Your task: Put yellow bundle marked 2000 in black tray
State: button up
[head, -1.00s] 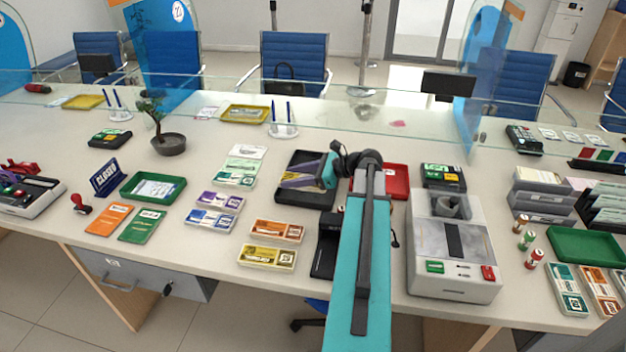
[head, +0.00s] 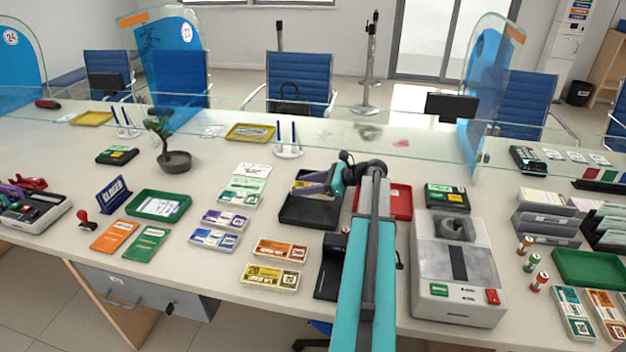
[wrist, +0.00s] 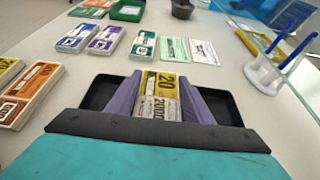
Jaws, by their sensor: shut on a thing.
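My gripper (wrist: 158,88) has purple fingers and is shut on the yellow bundle (wrist: 160,82), which shows 20 and 2000 on its face in the wrist view. The bundle lies between the two fingers, within the outline of the black tray (wrist: 228,106). In the head view my gripper (head: 312,188) is over the black tray (head: 309,214), and a small yellow part of the bundle shows by the fingers. I cannot tell whether the bundle touches the tray floor.
Another yellow bundle (head: 270,277) and an orange bundle (head: 281,250) lie in front of the tray. Purple and blue bundles lie to its left. A red tray (head: 400,203) is on its right, with a counting machine (head: 456,270) beyond. A glass screen runs behind.

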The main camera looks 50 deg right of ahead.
jog(key=shift+w+d+f+p, duration=0.2)
jog(key=shift+w+d, duration=0.5)
jog(key=shift+d, duration=0.6)
jog(key=shift+w+d+f+p, duration=0.1)
jog(key=shift+w+d+p, duration=0.15)
jog(key=shift+w+d, duration=0.8)
jog(key=shift+w+d+f+p, duration=0.2)
jog(key=shift+w+d, duration=0.2)
jog(key=shift+d, duration=1.15)
jog(key=shift+f+p, duration=0.4)
jog(key=shift+f, duration=1.3)
jog(key=o, duration=1.1)
jog(key=shift+f, duration=0.15)
